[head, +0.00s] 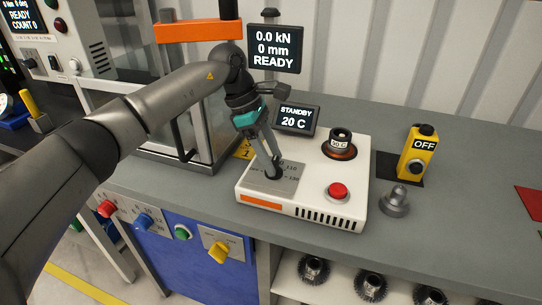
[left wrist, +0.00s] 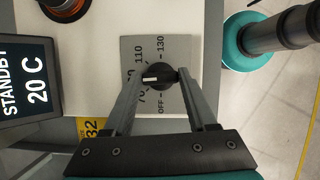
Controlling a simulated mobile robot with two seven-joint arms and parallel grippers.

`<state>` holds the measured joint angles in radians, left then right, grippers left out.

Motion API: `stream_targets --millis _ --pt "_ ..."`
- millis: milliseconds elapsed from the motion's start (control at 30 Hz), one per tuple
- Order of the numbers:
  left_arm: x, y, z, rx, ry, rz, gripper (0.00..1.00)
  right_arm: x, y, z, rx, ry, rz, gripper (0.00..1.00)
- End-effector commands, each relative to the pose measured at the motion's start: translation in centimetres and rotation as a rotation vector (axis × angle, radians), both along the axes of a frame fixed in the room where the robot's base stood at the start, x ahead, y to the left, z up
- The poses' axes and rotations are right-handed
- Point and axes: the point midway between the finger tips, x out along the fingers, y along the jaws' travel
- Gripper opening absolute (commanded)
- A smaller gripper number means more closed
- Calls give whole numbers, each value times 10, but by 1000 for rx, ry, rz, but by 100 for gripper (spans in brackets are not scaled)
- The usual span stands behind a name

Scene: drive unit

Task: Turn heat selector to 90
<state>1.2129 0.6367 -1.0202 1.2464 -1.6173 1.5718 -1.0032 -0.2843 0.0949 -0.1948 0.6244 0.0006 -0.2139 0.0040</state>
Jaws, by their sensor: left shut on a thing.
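The heat selector is a black knob (left wrist: 157,77) with a white pointer line on a grey dial plate (left wrist: 180,50), on the white heater unit (head: 310,195). In the left wrist view the pointer points left, toward a label partly hidden by a finger. 110, 130 and OFF can be read around the knob. My left gripper (head: 274,170) reaches down to the plate and is shut on the knob, one finger on each side of it. The unit's display (head: 297,119) reads STANDBY 20 C. My right gripper is not in view.
On the unit are a red button (head: 338,191) and a round part labelled 20 C (head: 340,142). A press frame (head: 200,140) stands behind my left arm. The bench's right side is mostly clear.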

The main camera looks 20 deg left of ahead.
Motion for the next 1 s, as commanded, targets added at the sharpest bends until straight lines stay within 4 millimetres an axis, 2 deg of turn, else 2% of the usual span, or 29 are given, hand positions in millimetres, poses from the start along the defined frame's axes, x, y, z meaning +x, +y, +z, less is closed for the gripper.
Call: stream_targets --millis 233,700,733,1000 --pt "1 0 1 1 -3 -66 2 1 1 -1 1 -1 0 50" --pt "1 0 1 2 -5 -77 2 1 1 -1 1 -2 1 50" --pt "1 0 1 2 -5 -77 60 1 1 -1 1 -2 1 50" --pt "1 0 0 1 -2 -76 88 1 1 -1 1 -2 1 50"
